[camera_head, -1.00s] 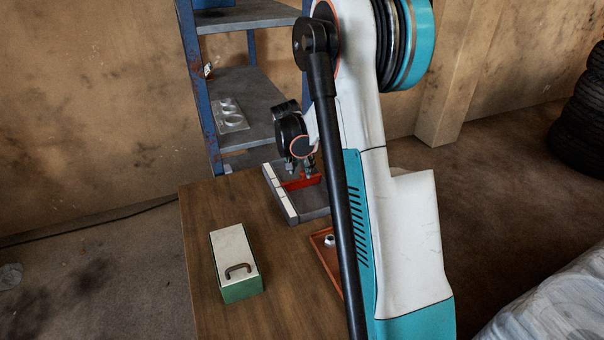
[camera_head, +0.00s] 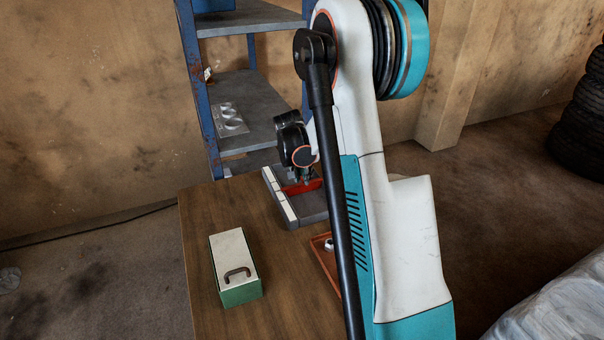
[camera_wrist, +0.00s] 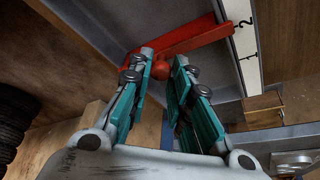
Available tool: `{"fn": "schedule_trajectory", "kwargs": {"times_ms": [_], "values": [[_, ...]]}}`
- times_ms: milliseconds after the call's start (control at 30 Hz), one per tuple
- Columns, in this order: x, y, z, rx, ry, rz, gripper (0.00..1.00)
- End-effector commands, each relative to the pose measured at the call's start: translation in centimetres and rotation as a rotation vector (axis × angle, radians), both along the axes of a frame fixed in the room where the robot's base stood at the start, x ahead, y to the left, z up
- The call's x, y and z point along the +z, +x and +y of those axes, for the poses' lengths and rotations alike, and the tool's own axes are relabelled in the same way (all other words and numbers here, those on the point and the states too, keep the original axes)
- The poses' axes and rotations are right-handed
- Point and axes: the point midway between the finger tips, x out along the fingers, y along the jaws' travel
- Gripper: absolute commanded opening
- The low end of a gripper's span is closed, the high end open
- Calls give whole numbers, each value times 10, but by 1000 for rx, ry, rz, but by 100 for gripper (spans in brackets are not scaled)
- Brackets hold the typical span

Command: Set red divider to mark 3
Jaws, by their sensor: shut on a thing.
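The red divider (camera_head: 302,187) lies across the grey tray (camera_head: 312,216) at the back of the wooden table. In the wrist view the red divider (camera_wrist: 205,34) has a round knob, and its far end meets the white numbered strip (camera_wrist: 246,45) close to the mark 2. A mark like 1 shows lower on the strip; no 3 is readable. My gripper (camera_wrist: 164,62) is shut on the divider's knob, one finger on each side. In the head view my gripper (camera_head: 303,172) is over the tray, partly hidden by my arm.
A green box with a white lid and brown handle (camera_head: 234,251) stands on the table (camera_head: 200,225). An orange-brown tray (camera_head: 325,258) with a small metal part sits partly behind my arm. A blue-framed shelf (camera_head: 250,90) stands behind the table. Stacked tires (camera_head: 580,125) are at far right.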

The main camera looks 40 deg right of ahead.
Motion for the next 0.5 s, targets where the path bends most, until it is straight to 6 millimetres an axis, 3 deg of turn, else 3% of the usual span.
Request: {"fn": "schedule_trajectory", "kwargs": {"times_ms": [233,500], "values": [[0,-39,10,-1,1,1,0],[0,-42,11,0,1,1,0]]}}
